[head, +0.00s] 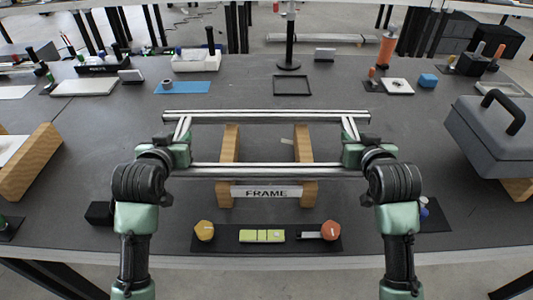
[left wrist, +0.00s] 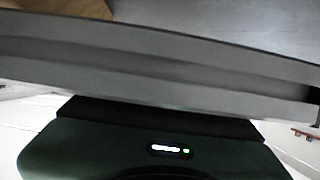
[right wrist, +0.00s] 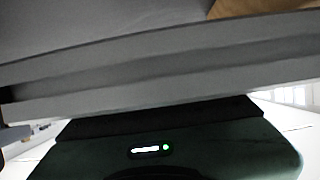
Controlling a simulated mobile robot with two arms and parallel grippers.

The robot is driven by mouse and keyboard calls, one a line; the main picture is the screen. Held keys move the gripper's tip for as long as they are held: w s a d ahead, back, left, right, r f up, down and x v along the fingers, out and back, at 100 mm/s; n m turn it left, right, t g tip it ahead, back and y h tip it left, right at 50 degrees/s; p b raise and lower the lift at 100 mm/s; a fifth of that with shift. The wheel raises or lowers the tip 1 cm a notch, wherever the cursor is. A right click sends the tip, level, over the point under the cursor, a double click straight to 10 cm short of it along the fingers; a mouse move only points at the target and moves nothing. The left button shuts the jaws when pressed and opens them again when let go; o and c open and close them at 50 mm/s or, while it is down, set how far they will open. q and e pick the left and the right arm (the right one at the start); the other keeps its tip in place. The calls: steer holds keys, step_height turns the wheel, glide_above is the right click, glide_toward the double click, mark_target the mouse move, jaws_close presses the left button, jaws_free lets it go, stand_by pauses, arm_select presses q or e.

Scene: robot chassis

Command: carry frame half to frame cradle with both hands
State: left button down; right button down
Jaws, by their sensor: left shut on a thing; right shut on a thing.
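The frame half (head: 265,170) is a silver rectangle of metal bars, held level over the frame cradle in the head view. The cradle has two wooden rails (head: 229,145) and a white FRAME label (head: 266,191) at its front. My left gripper (head: 182,150) is shut on the left end of the frame half, and my right gripper (head: 352,150) is shut on its right end. A bar of the frame half fills the left wrist view (left wrist: 150,62) and the right wrist view (right wrist: 170,68). I cannot tell whether the frame half touches the rails.
A dark mat (head: 266,246) with a yellow piece, a green block and a red piece lies in front of the cradle. A grey toolbox (head: 490,135) stands at the right. A blue mat (head: 188,87) and a black tray (head: 292,85) lie behind.

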arm_select(q)
steer(key=shift+f+b, duration=0.45)
steer(key=shift+f, duration=0.05)
arm_select(e)
steer(key=shift+f, duration=0.5)
arm_select(q)
steer(key=c, duration=1.1)
jaws_free()
arm_select(e)
steer(key=c, duration=1.1)
jaws_free()
arm_select(q)
steer(key=shift+s, duration=0.1)
arm_select(e)
steer(key=shift+s, duration=0.1)
arm_select(q)
steer(key=v, duration=1.2)
steer(key=shift+f, duration=0.1)
arm_select(e)
steer(key=v, duration=1.2)
steer(key=shift+f, duration=0.1)
